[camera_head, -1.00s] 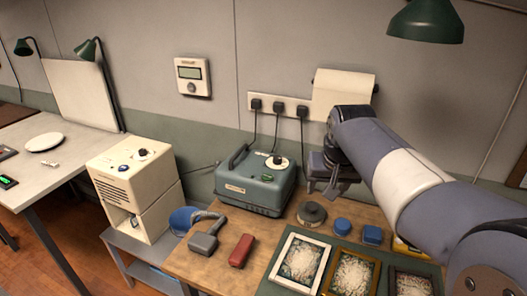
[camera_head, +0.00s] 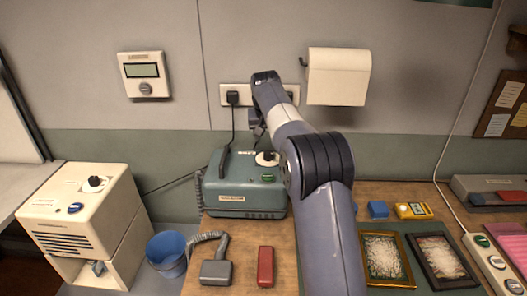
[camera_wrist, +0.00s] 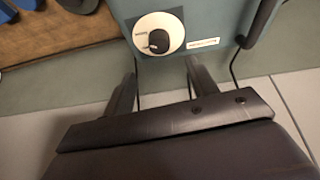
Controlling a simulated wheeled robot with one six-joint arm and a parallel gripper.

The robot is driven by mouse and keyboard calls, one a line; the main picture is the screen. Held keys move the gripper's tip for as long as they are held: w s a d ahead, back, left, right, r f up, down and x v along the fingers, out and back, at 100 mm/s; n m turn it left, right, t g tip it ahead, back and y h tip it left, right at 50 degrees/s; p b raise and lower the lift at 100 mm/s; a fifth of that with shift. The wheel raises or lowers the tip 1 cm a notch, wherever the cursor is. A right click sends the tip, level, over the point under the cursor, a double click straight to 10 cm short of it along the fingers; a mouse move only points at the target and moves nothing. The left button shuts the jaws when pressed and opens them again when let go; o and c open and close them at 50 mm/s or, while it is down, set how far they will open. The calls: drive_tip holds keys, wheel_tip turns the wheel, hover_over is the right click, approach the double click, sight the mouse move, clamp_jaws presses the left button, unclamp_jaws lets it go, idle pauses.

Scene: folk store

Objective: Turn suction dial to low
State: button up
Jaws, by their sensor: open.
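A teal machine (camera_head: 237,196) stands at the back of the wooden bench. On its top is a round white dial plate (camera_head: 267,159) with a black knob, partly beside my arm. In the wrist view the dial's black knob (camera_wrist: 158,41) shows clearly on its white plate, with small marks too fine to read. My gripper (camera_wrist: 162,70) is open and empty, its two fingers on either side below the dial and apart from the knob. In the head view my gripper (camera_head: 257,128) is above the back of the machine, partly hidden by my arm.
A cream machine (camera_head: 85,220) with its own black knob stands at left. A wall strip (camera_head: 231,88) with plugs and cords is close behind my gripper. A grey hose tool (camera_head: 217,268), a red block (camera_head: 265,267) and frames (camera_head: 387,258) lie in front.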

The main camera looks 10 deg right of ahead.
sight(268, 153)
drive_tip(key=x, duration=0.9)
drive_tip(key=shift+f+p, duration=0.2)
drive_tip(key=shift+p, duration=0.2)
drive_tip(key=c, duration=1)
drive_tip(key=shift+o, duration=0.2)
